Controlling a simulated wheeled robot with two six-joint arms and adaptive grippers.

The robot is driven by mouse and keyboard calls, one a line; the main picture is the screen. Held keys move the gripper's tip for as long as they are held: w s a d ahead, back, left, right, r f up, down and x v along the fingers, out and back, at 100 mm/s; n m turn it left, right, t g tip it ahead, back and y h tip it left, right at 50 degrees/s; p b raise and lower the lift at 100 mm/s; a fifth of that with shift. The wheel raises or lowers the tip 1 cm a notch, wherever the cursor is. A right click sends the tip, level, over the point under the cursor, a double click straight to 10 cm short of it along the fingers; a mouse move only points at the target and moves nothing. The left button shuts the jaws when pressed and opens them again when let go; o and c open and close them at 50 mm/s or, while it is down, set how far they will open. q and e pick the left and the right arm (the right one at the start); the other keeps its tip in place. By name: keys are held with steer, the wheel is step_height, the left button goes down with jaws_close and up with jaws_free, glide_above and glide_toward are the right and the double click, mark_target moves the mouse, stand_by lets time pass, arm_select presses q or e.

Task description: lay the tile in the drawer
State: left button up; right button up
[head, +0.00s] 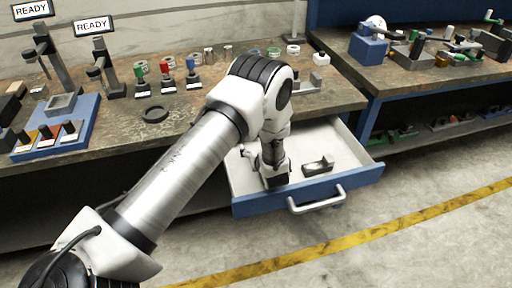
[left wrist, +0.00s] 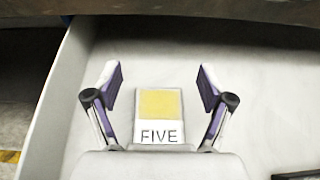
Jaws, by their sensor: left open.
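The tile (left wrist: 159,115) is a small white piece with a yellow square and the word FIVE. In the left wrist view it lies flat on the drawer's white floor, between the fingers. The drawer (head: 257,203) is blue-fronted and pulled open below the workbench. My left gripper (left wrist: 158,97) is open, with one finger on each side of the tile and a visible gap on both sides. In the head view my left arm reaches down into the drawer and hides the tile and fingertips. My right gripper is not in view.
A dark grey metal piece (head: 318,165) lies in the drawer to the right of my gripper. The drawer's handle (head: 317,203) sticks out in front. The workbench (head: 205,100) above holds several small knobs, stands and blocks. A second bench (head: 425,78) stands at the right.

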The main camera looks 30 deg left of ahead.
arm_select(q)
steer(key=b+v, duration=0.1)
steer(key=v, duration=1.1)
steer(key=shift+r, duration=0.15)
stand_by(0.5)
